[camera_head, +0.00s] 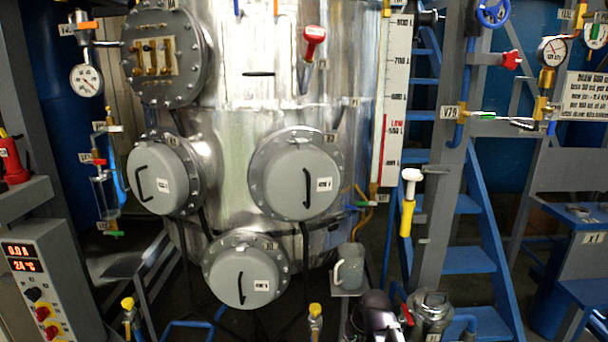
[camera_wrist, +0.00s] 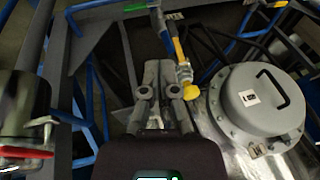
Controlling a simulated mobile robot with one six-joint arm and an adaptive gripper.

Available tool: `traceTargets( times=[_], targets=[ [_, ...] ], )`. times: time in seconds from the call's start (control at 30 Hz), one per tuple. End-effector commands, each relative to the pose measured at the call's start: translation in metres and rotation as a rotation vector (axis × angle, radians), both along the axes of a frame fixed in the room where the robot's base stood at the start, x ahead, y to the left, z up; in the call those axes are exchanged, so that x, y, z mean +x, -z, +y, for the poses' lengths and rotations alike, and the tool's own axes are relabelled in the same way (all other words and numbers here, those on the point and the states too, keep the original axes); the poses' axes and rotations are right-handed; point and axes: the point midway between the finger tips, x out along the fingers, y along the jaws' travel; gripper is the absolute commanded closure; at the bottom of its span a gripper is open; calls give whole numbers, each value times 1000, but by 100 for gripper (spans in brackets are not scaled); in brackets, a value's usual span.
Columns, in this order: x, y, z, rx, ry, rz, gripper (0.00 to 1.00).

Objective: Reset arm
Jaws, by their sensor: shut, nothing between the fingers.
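My gripper (camera_wrist: 158,72) shows in the middle of the wrist view. Its two grey fingers are together and nothing is held between them. A yellow-capped valve (camera_wrist: 191,92) shows just right of the fingers. A grey round hatch (camera_wrist: 262,100) with a black handle lies further right. In the head view a dark rounded part that looks like my arm shows at the bottom, right of centre, in front of the tank's lower right. The fingers cannot be made out clearly there.
The big metal tank (camera_head: 275,85) fills the middle of the head view. A grey jug (camera_head: 349,268) stands on a small shelf. A metal canister (camera_head: 431,310) is at lower right, near blue stairs (camera_head: 470,259). A control box (camera_head: 45,285) stands at left.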

Motion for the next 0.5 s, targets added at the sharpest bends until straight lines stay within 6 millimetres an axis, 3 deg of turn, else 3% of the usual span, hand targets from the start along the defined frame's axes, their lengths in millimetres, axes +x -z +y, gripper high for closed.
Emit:
traceTargets(
  times=[0.1, 0.4, 0.5],
  targets=[
    [-28, 6, -17, -84, -12, 75, 100],
    [-79, 11, -52, -247, -17, 233, 100],
    [-80, 1, -55, -260, -17, 245, 100]
  ],
)
